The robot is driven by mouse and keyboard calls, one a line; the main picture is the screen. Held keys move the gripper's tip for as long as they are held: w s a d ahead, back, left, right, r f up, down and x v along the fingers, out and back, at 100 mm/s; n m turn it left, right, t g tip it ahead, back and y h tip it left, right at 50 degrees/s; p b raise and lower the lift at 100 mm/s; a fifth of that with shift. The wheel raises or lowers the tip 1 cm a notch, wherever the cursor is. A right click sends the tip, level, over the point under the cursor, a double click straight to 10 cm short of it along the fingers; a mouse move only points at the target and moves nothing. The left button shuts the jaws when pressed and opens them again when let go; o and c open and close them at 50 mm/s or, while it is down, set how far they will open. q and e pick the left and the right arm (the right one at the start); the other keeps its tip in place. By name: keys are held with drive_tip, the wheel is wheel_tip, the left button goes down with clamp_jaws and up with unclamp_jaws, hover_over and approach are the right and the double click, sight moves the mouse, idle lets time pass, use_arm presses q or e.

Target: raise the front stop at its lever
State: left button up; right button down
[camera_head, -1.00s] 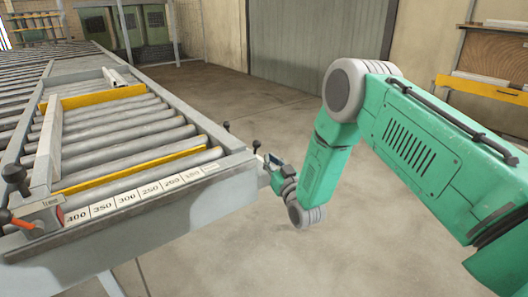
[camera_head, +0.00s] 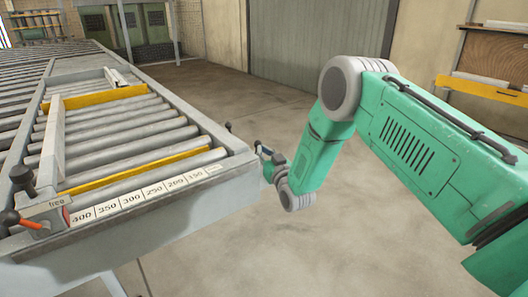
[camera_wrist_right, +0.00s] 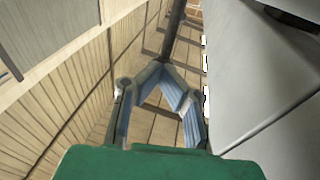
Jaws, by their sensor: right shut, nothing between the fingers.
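The front stop appears to be the nearer yellow bar (camera_head: 140,170), lying low between the rollers near the bench's front edge. Two small dark-knobbed levers stand at the bench's right corner: one (camera_head: 228,127) a little farther back, the other (camera_head: 257,144) nearer my right gripper (camera_head: 266,154). I cannot tell which lever belongs to the front stop. In the right wrist view, the blue-padded fingers (camera_wrist_right: 158,72) are shut and empty. A dark rod (camera_wrist_right: 172,32) shows just beyond the fingertips; contact is unclear. My left gripper is out of view.
The roller bench (camera_head: 222,172) fills the left, with a numbered scale (camera_head: 145,195) along its front. Open floor lies right of the bench.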

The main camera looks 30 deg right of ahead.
sight(256, 142)
drive_tip(key=shift+w+a+r+g+p, duration=0.25)
drive_tip(key=shift+r+g+p, duration=0.05)
drive_tip(key=shift+r+p, duration=0.1)
drive_tip(key=shift+w+a+r+g+p, duration=0.2)
drive_tip(key=shift+a+r+g+p, duration=0.1)
drive_tip(key=shift+r, duration=0.1)
drive_tip(key=shift+w+r+n+g+p, duration=0.35)
drive_tip(key=shift+w+g+p, duration=0.3)
drive_tip(key=shift+g, duration=0.15)
drive_tip(key=shift+w+d+g+y+p, duration=0.2)
drive_tip(key=shift+w+g+y+p, duration=0.1)
drive_tip(key=shift+w+g+p, duration=0.3)
drive_tip(key=shift+w+d+g, duration=0.25)
drive_tip(key=shift+w+g, duration=0.2)
drive_tip(key=shift+g, duration=0.35)
drive_tip(key=shift+w+f, duration=0.1)
drive_tip(key=shift+w, duration=0.15)
drive_tip(key=shift+w+a+f, duration=0.1)
drive_tip(key=shift+w, duration=0.05)
drive_tip(key=shift+w+a+r, duration=0.2)
drive_tip(key=shift+w+a, duration=0.1)
drive_tip(key=shift+a, duration=0.05)
drive_tip(key=shift+d, duration=0.2)
